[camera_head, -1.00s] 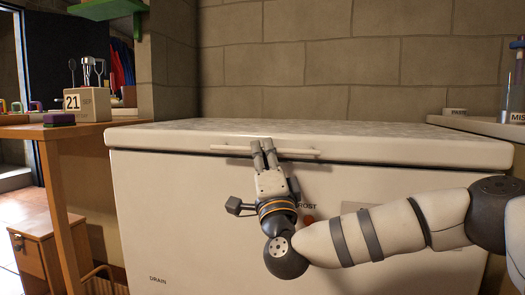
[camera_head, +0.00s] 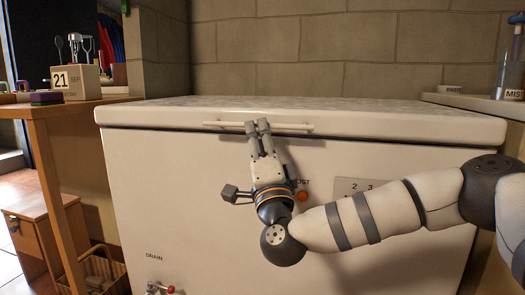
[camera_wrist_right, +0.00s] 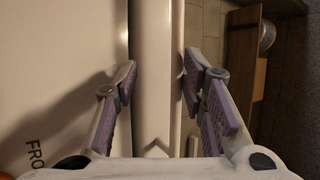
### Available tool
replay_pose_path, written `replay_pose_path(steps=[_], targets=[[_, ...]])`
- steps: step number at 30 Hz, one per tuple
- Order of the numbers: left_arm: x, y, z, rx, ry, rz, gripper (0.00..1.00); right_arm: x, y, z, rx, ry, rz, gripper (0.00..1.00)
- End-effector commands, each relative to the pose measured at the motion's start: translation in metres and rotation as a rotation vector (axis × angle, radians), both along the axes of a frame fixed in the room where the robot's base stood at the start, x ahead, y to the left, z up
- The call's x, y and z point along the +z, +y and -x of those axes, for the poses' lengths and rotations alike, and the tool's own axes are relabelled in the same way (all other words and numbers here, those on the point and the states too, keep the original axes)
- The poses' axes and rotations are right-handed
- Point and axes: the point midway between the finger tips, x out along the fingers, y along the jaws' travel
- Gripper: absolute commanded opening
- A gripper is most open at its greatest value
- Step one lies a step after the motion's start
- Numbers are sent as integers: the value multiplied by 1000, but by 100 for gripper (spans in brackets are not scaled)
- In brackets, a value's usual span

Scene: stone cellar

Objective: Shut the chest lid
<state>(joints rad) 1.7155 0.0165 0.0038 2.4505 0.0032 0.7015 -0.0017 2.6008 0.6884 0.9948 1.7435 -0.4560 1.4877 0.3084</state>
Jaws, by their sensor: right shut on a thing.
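The chest is a white chest freezer (camera_head: 170,195) that fills the middle of the head view. Its pale lid (camera_head: 340,108) lies level on top, with no clear gap above the body. A white bar handle (camera_head: 222,124) runs along the lid's front edge. My right gripper (camera_head: 257,127) is shut on this handle, coming up from below and in front. In the right wrist view, the purple-padded fingers (camera_wrist_right: 160,82) stand either side of the long white handle (camera_wrist_right: 154,50). My left gripper is not in view.
A wooden table (camera_head: 60,109) with a calendar block (camera_head: 75,82) stands at left, above a wooden box (camera_head: 38,217) and a basket (camera_head: 105,268). A shelf (camera_head: 490,103) stands at right. A stone wall (camera_head: 330,60) is behind. A red-handled drain valve (camera_head: 168,289) sits low in front.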

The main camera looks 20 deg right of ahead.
Motion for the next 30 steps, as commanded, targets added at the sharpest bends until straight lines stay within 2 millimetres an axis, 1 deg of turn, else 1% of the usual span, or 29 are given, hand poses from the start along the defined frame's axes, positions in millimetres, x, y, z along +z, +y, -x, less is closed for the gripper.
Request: replay_pose_path(steps=[1,3,6,9,12,17,28,29,30], targets=[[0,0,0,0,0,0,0,-13,1,9,1,19,0,30],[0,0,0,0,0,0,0,-22,7,26,4,17,0,30],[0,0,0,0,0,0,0,-34,12,50,3,14,-1,30],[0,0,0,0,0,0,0,-44,17,70,2,11,-1,30],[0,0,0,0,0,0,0,-50,21,84,1,7,0,30],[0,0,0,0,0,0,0,-54,22,92,0,3,-1,30],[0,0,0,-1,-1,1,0,-52,22,92,0,0,-1,30],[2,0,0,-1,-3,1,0,-48,22,93,1,-3,-1,30],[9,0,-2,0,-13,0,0,-35,22,95,1,-12,-1,30]])
